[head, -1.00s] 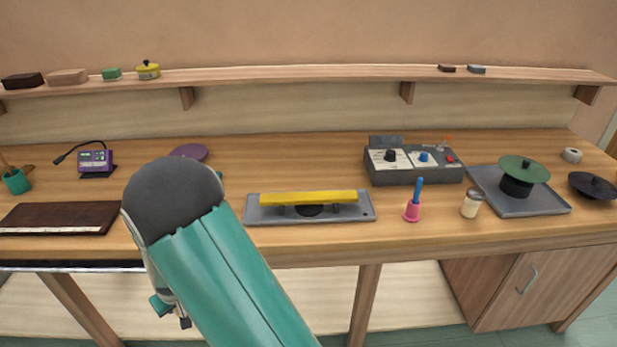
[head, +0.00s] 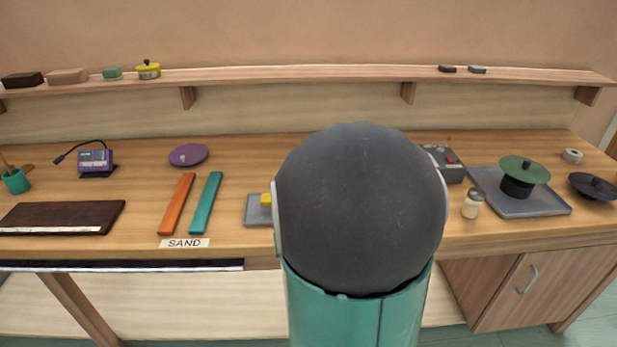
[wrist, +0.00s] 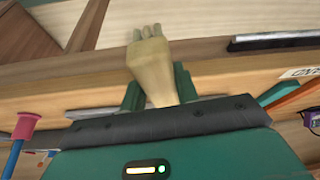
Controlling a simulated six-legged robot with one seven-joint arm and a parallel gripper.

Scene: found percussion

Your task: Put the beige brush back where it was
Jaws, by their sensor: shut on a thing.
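The beige brush (wrist: 152,65) shows only in the wrist view. My gripper (wrist: 156,90) is shut on it, with a green finger on either side. The brush's notched, pale end points away from my wrist, toward the top of that view, and appears in front of the bench's edge. In the head view my arm's big dark joint fills the middle and hides the gripper and the brush. Where the brush was before cannot be told from these frames.
A SAND label (head: 184,243) lies before an orange bar (head: 177,205) and a teal bar (head: 206,203). A grey tray (head: 257,216) and a control box (head: 455,170) are partly hidden by my arm. A shaker (head: 472,204) stands right.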

